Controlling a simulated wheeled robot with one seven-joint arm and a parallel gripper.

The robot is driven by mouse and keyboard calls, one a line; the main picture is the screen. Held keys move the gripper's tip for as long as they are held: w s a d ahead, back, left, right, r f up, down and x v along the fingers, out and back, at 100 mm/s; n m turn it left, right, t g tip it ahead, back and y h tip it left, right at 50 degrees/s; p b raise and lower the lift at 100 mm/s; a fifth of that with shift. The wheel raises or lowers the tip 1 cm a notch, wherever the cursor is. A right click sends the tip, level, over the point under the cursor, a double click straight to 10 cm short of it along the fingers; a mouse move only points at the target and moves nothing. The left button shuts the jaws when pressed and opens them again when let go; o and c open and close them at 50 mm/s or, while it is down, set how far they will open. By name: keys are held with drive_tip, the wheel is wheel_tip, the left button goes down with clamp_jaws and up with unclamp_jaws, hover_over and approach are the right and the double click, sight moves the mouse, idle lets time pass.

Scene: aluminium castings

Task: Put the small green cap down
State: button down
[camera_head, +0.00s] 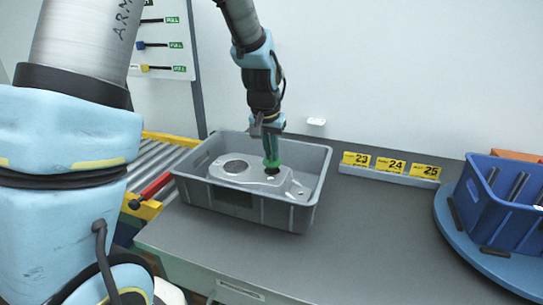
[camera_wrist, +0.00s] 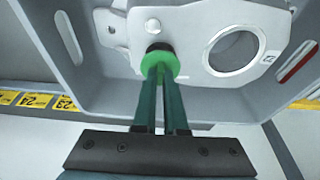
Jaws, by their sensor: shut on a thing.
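The small green cap (camera_head: 272,163) is between the tips of my gripper (camera_head: 271,155), low over the grey casting (camera_head: 250,178). In the wrist view the cap (camera_wrist: 158,64) is a bright green round piece, and the two dark green fingers (camera_wrist: 160,76) of my gripper close on it. A dark round spot (camera_wrist: 157,47) shows right beside the cap; I cannot tell whether it is a hole or part of the cap. The casting (camera_wrist: 195,30) has one large round opening and smaller holes. I cannot tell whether the cap touches the casting.
The casting lies in a grey crate (camera_head: 250,209) on a grey table (camera_head: 370,235); the crate walls stand around my gripper. Yellow labels 23, 24 and 25 (camera_head: 397,166) stand behind. A blue bin (camera_head: 495,215) is at right. A roller conveyor (camera_head: 160,165) is at left.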

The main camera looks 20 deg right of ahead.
sight(269, 164)
drive_tip(key=shift+f, duration=1)
drive_tip(key=shift+f, duration=0.1)
drive_tip(key=shift+f, duration=0.25)
drive_tip(key=c, duration=1)
unclamp_jaws()
drive_tip(key=shift+r, duration=0.15)
